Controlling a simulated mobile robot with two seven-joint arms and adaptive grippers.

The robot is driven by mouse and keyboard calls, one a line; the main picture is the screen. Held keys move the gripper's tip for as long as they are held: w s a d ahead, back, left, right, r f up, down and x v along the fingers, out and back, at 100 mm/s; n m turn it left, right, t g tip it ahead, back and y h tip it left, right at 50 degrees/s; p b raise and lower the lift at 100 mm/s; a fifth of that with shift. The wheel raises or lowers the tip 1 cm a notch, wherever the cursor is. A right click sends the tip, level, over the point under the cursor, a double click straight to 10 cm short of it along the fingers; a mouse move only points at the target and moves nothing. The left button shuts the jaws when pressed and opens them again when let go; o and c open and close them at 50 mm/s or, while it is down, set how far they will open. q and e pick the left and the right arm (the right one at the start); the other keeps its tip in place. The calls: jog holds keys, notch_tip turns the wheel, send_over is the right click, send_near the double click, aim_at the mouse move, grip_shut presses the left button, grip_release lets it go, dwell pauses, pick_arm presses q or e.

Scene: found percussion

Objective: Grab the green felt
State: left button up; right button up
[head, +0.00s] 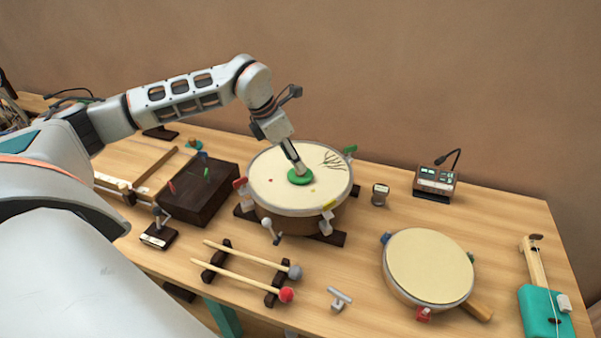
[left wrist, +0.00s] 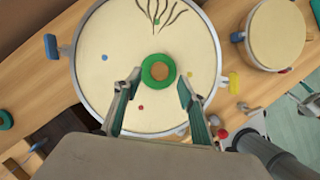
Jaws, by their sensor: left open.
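The green felt (head: 300,178) is a round piece with a brownish centre, lying on the pale skin of the large drum (head: 268,192). In the left wrist view the felt (left wrist: 149,70) shows whole, near the middle of the drumhead. My left gripper (head: 298,168) points down right over it. In the left wrist view my left gripper (left wrist: 159,86) is open, one finger to each side of the felt, with nothing held. Whether the fingertips touch the drumhead is unclear.
A dark box (head: 205,190) stands left of the drum. Two mallets (head: 245,270) rest on a rack in front. A smaller drum (head: 430,268) is at right, with a small device (head: 436,182) behind it. Clamps (head: 327,222) rise at the large drum's rim.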

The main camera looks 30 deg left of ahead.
pick_arm(q)
jog(key=x, duration=0.3)
jog(key=shift+w+f, duration=0.15)
jog(key=shift+w, duration=0.05)
grip_shut()
